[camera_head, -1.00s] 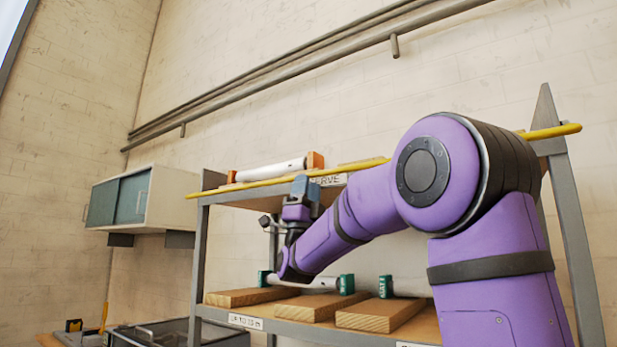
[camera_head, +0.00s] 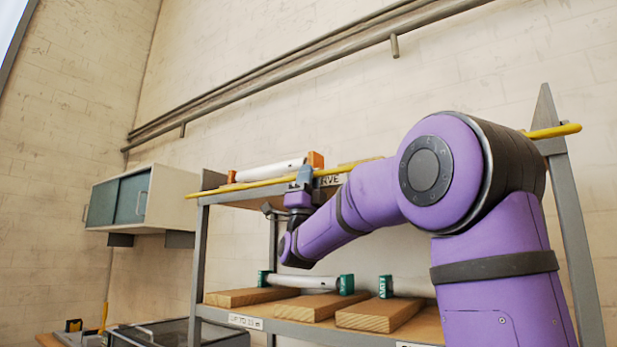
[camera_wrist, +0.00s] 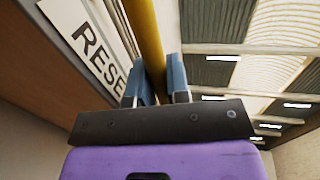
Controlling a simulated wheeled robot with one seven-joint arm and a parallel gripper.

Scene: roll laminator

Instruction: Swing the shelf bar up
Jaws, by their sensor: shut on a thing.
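The yellow shelf bar (camera_head: 245,187) runs across the front of the upper shelf, from past the left post to the right post, rising slightly to the right. My gripper (camera_head: 303,177) is at the bar, left of its middle, in front of the upper shelf. In the wrist view the bar (camera_wrist: 145,40) passes between the two blue-grey fingers of my gripper (camera_wrist: 157,82), which are shut on it. My arm hides part of the bar's right half.
The upper shelf carries a white roll with orange ends (camera_head: 270,171) behind the bar and a "RESERVE" label (camera_wrist: 92,45). The lower shelf holds wooden boards (camera_head: 380,314) and white rolls with green ends (camera_head: 305,281). A wall cabinet (camera_head: 145,200) hangs at left.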

